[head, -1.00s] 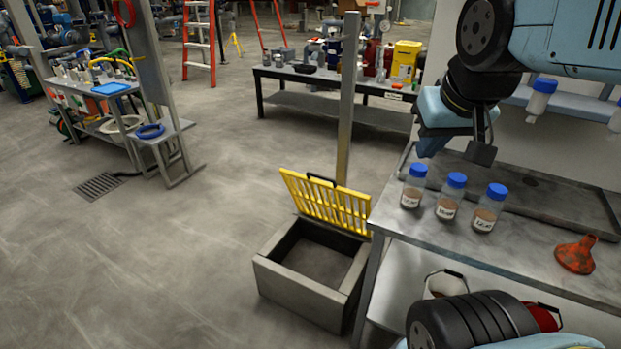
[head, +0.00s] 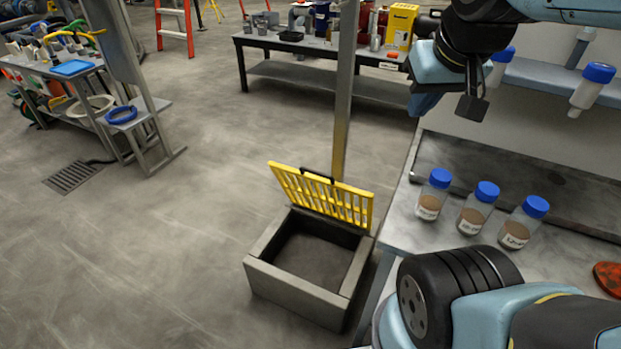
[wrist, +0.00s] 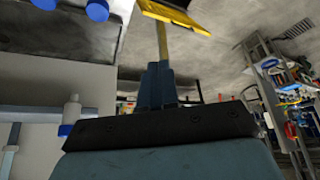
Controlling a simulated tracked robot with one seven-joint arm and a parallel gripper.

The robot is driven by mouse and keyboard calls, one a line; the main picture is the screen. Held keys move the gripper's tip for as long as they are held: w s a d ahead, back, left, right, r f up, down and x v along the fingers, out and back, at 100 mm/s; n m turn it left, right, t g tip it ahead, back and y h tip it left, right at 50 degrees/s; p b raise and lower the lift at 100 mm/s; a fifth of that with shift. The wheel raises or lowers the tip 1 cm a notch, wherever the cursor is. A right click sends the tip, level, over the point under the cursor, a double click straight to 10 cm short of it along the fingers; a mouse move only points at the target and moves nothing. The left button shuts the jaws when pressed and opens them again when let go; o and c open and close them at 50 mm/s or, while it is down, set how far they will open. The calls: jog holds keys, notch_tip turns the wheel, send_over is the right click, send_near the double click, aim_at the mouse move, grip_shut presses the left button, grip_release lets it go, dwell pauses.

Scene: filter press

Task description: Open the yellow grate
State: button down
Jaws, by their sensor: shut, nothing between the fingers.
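The yellow grate (head: 322,196) stands raised and leaning back along the far edge of a grey box-like pit frame (head: 300,296). The frame's opening is uncovered and its dark floor shows. A dark handle sits at the grate's upper edge, partly in front of a metal post. In the wrist view the grate (wrist: 178,16) shows at the top. My gripper (head: 472,106) is up at the right, above the workbench and well apart from the grate. Its fingers (wrist: 158,86) are together and empty.
Several bottles with blue caps, one of them here (head: 476,208), stand on the workbench (head: 400,215) at right. A metal post (head: 345,100) rises just behind the grate. A side table (head: 310,46) stands at the back.

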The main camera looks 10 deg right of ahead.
jog(key=w+a+f+n+g+h, duration=0.35)
jog(key=w+f+n+h, duration=0.25)
jog(key=w+f+n, duration=0.5)
jog(key=w+a+f+n+g+h, duration=0.2)
jog(key=w+f+n+g+h, duration=0.35)
jog(key=w+f, duration=0.7)
jog(key=w+a+f+n+t+h, duration=0.1)
jog(key=a+f+n+t+h, duration=0.3)
jog(key=f+n, duration=0.45)
jog(key=w+a+f+n+t+h, duration=0.25)
jog(key=f+n+t, duration=0.25)
jog(key=f+n, duration=0.3)
jog(key=n+t+y, duration=0.5)
jog(key=n+t, duration=0.8)
jog(key=n, duration=0.1)
send_near(318, 182)
jog(key=x, duration=0.7)
jog(key=shift+s+r, duration=0.1)
jog(key=shift+r, duration=0.05)
